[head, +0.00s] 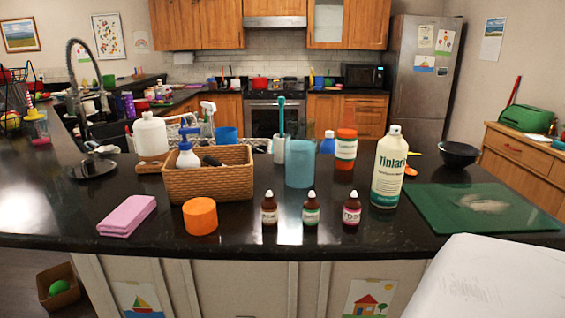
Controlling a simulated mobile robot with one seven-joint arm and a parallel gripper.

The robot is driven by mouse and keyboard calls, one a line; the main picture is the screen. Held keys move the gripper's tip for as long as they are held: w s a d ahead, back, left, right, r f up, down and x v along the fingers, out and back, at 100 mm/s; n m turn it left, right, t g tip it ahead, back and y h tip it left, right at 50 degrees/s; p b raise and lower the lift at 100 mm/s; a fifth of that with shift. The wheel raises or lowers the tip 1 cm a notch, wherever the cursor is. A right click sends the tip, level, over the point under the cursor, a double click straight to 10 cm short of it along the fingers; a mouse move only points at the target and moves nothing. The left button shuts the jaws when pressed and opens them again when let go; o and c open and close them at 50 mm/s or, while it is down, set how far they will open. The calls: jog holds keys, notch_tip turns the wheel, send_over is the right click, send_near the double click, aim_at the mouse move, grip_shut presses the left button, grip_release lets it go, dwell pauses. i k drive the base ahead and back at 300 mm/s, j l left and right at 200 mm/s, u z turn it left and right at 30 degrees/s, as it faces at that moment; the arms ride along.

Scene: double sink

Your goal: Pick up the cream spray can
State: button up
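The cream spray can (389,172) stands upright on the black counter, right of centre in the head view. It has a cream body, dark green lettering, a green lower band and a pale cap. It stands just left of a green cutting board (485,207). My gripper is not in view, so its distance from the can and its state do not show. A white rounded surface (480,280) fills the lower right corner; it seems to be part of my own body.
Near the can are an orange-capped bottle (346,149), a blue cup (299,164) and several small brown bottles (310,209). A dark bowl (459,154) stands behind right. The counter in front is clear.

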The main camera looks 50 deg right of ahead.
aim_at(392, 149)
jog(key=z, duration=1.9)
jog(key=j+z, duration=0.45)
jog(key=k+j+z, duration=0.1)
jog(key=j+z, duration=0.4)
jog(key=k+j+z, duration=0.15)
jog(key=j+z, duration=0.3)
jog(key=i, duration=0.95)
